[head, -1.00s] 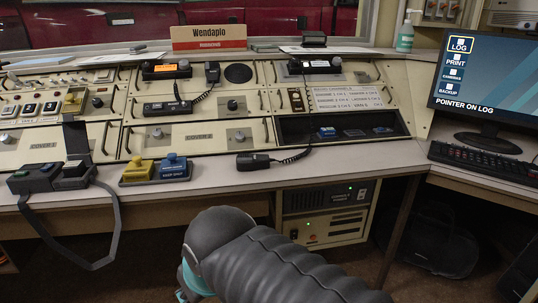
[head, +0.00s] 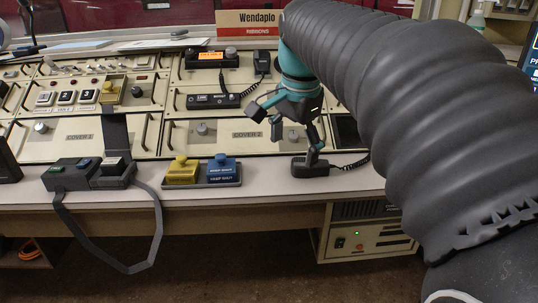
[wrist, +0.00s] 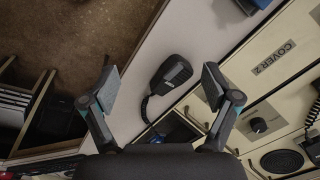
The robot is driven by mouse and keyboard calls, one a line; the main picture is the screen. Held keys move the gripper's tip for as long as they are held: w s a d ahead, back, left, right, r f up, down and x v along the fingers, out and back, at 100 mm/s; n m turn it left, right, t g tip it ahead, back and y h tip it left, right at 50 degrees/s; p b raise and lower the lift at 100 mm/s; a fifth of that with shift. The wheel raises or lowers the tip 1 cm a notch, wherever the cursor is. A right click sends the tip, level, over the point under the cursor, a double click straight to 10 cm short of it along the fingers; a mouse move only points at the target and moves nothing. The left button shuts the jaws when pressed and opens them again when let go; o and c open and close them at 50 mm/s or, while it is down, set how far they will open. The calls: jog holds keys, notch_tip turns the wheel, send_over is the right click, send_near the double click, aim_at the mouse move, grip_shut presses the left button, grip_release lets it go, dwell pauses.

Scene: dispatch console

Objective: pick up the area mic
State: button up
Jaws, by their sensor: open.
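A black hand mic (head: 310,168) with a coiled cord lies on the pale desk ledge, right of the yellow and blue buttons. In the wrist view the mic (wrist: 172,72) lies between and beyond my two fingers, with its cord running down to the left. My gripper (head: 285,135) hangs over the console just above the mic, fingers spread and empty. In the head view one finger overlaps the mic's upper edge; I cannot tell if they touch. A second mic (head: 262,63) hangs on the upper panel. No readable label shows which is the area mic.
A yellow button (head: 182,170) and a blue button (head: 222,167) sit in a tray left of the mic. A dark box (head: 90,174) with a hanging strap stands farther left. The ledge front (head: 270,190) is clear. My arm hides the console's right side.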

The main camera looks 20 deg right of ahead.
jog(key=w+d+r+m+g, duration=0.2)
jog(key=w+d+r+m, duration=0.2)
jog(key=w+d+m, duration=0.4)
jog(key=shift+m, duration=0.3)
jog(key=f, duration=0.2)
jog(key=s+f+b, duration=0.1)
jog(key=f, duration=0.2)
jog(key=f+b, duration=0.1)
jog(key=f, duration=0.2)
jog(key=shift+s+a+f, duration=0.2)
jog(key=shift+a, duration=0.2)
jog(key=shift+w+d+f+b, duration=0.1)
jog(key=shift+f+b, duration=0.05)
jog(key=shift+f, duration=0.7)
jog(key=shift+d+f+b, duration=0.15)
jog(key=shift+f+b, duration=0.05)
jog(key=shift+f, duration=0.7)
jog(key=shift+w+d+f+b, duration=0.1)
jog(key=shift+f+b, duration=0.05)
jog(key=shift+f, duration=0.7)
jog(key=shift+c, duration=0.2)
jog(key=c, duration=1.3)
jog(key=shift+r, duration=0.1)
